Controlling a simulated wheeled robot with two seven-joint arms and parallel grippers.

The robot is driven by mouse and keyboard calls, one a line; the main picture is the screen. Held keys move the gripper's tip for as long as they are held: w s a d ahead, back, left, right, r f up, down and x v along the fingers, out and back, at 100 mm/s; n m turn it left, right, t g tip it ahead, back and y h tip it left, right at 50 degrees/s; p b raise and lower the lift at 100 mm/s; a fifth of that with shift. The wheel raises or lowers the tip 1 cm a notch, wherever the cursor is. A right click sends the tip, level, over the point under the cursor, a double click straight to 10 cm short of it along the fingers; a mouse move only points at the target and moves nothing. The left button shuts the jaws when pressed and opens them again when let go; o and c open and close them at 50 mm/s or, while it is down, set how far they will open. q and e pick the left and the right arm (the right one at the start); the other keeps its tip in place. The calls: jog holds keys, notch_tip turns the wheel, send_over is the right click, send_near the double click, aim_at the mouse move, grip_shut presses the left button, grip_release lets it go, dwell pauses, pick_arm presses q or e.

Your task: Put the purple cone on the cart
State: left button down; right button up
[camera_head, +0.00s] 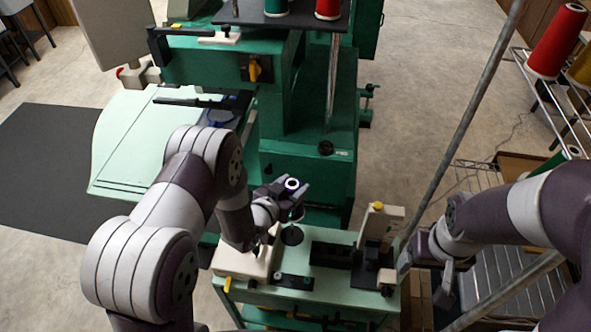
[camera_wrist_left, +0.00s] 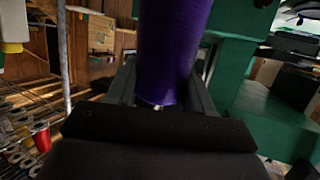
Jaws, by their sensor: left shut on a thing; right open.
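My left gripper (camera_head: 285,192) is shut on the purple cone, above the green machine's front bench. The cone (camera_wrist_left: 172,45) stands between the fingers in the left wrist view, large and purple. In the head view mostly its pale ring-shaped top end (camera_head: 292,184) shows; the fingers and arm hide much of the rest. My right gripper (camera_head: 424,277) is open and empty, low beside the right end of the bench. A wire rack (camera_head: 535,92) with thread cones stands at the right; I cannot tell whether it is the cart.
A green machine (camera_head: 310,150) fills the middle, with its bench (camera_head: 265,290) in front. A grey pole (camera_head: 465,120) slants between the bench and the rack. A red cone (camera_head: 557,42) stands on the rack. Open floor (camera_head: 425,70) lies behind the pole.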

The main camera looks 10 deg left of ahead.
pick_arm(q)
jog(key=shift+s+f+b, duration=0.75)
jog(key=shift+s+b, duration=0.25)
jog(key=shift+s, duration=0.05)
jog(key=f+b, duration=0.1)
jog(key=f, duration=0.1)
jog(key=f+b, duration=0.4)
jog(key=f, duration=0.1)
jog(key=shift+w, duration=0.3)
jog(key=shift+f+b, duration=0.35)
jog(key=shift+b, duration=0.15)
jog(key=shift+w+f, duration=0.2)
jog(key=shift+f, duration=0.05)
pick_arm(e)
notch_tip(320, 180, down, 8)
jog(key=s, duration=0.1)
jog(key=shift+s, duration=0.15)
pick_arm(q)
jog(key=shift+s+r, duration=0.15)
pick_arm(e)
jog(key=shift+s, duration=0.15)
pick_arm(q)
jog(key=shift+f+b, duration=0.25)
jog(key=shift+b, duration=0.05)
pick_arm(e)
jog(key=shift+f, duration=0.25)
pick_arm(q)
jog(key=shift+r, duration=0.1)
pick_arm(e)
jog(key=shift+r, duration=0.1)
